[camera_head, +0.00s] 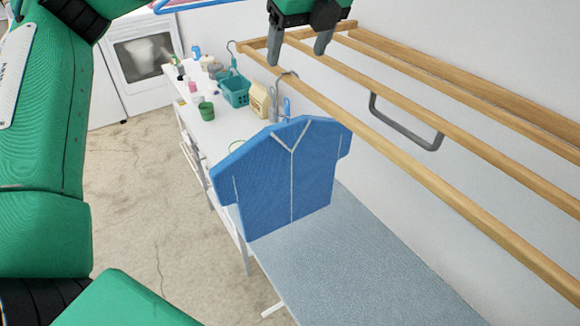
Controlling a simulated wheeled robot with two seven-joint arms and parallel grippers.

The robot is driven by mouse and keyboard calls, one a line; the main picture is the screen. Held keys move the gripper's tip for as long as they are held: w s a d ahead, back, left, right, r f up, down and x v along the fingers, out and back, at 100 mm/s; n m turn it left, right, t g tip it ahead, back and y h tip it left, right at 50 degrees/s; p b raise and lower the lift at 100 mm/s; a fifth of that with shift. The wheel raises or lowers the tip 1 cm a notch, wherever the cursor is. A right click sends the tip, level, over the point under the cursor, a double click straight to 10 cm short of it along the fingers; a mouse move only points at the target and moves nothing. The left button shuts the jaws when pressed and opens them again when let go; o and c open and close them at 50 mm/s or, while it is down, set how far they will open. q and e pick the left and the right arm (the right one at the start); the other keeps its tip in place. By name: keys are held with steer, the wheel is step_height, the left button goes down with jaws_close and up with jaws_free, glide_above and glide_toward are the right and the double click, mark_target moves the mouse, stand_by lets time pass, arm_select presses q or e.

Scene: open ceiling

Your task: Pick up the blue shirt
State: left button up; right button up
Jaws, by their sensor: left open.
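The blue shirt (270,183) hangs upright near the middle of the head view. Its grey hanger hook (287,76) is at the front wooden rail of the rack (400,170). My left gripper (298,48) is at the top of the view, above the shirt and near the hook. Its two grey fingers point down, apart, with nothing seen between them. Whether a finger touches the rail, I cannot tell. My right gripper is not in view.
Below the shirt is a grey-blue ironing surface (370,270). A white table (205,130) behind it holds a teal basket (235,91), a green cup (206,111) and small bottles. A white washing machine (143,60) stands far left. A grey metal bracket (405,132) hangs under the rack.

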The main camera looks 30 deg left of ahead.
mark_target(290, 75)
arm_select(q)
steer(key=shift+a+f, duration=0.3)
steer(key=shift+f, duration=0.25)
steer(key=shift+w+f, duration=0.1)
steer(key=shift+a+f+p, duration=0.15)
steer(key=shift+f+p, duration=0.1)
steer(key=shift+p, duration=0.15)
steer(key=p+x, duration=0.1)
steer(key=x, duration=0.2)
steer(key=shift+f+p, duration=0.2)
steer(key=shift+p, duration=0.2)
steer(key=shift+w+a+f, duration=0.15)
steer(key=shift+a+f, duration=0.1)
steer(key=shift+f, duration=0.3)
steer(key=c, duration=1.5)
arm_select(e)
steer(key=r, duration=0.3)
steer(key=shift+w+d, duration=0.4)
arm_select(q)
steer(key=shift+r, duration=0.1)
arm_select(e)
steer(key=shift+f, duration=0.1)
